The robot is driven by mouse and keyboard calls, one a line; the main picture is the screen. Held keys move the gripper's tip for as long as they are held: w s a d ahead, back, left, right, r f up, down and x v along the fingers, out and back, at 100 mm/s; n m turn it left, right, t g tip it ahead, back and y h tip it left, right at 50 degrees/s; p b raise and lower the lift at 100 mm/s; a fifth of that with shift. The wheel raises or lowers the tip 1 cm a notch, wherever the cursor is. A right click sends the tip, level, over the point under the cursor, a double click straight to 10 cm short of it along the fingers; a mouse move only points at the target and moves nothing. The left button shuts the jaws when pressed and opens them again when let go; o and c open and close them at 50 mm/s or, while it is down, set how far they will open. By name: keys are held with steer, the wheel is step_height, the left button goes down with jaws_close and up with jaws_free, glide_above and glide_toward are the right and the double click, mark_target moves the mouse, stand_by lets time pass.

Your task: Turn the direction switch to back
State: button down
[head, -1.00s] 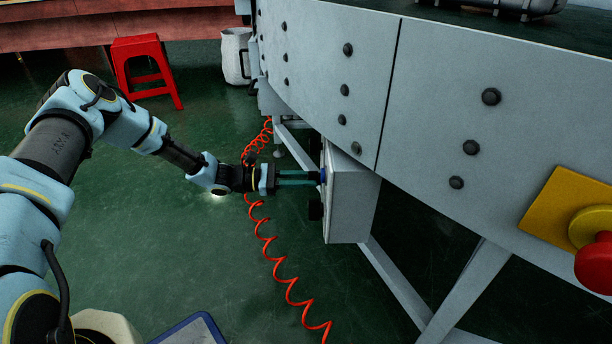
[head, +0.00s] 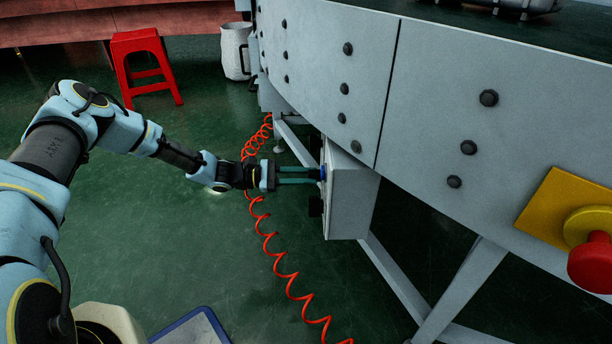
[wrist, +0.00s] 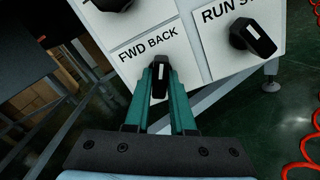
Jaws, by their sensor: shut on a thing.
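The direction switch is a black knob (wrist: 160,78) with a white mark, under the "FWD BACK" label on a pale control box (head: 352,200). In the wrist view my gripper (wrist: 160,72) has its two teal fingers shut on the knob, one on each side. The knob's white mark points nearly straight up in that view, while the label slants up to the right. In the head view my gripper (head: 321,174) reaches the left face of the box, and the fingers hide the knob.
Another black knob (wrist: 252,38) sits under a "RUN" label, partly cut off, and a third (wrist: 113,4) is at the top edge. A red coiled cable (head: 280,255) hangs beside the box. A red emergency button (head: 592,262) is at right. A red stool (head: 146,65) stands behind.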

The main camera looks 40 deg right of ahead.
steer(key=c, duration=0.8)
jaws_free()
steer(key=shift+o, duration=0.2)
steer(key=p+v, duration=0.2)
steer(key=v, duration=0.9)
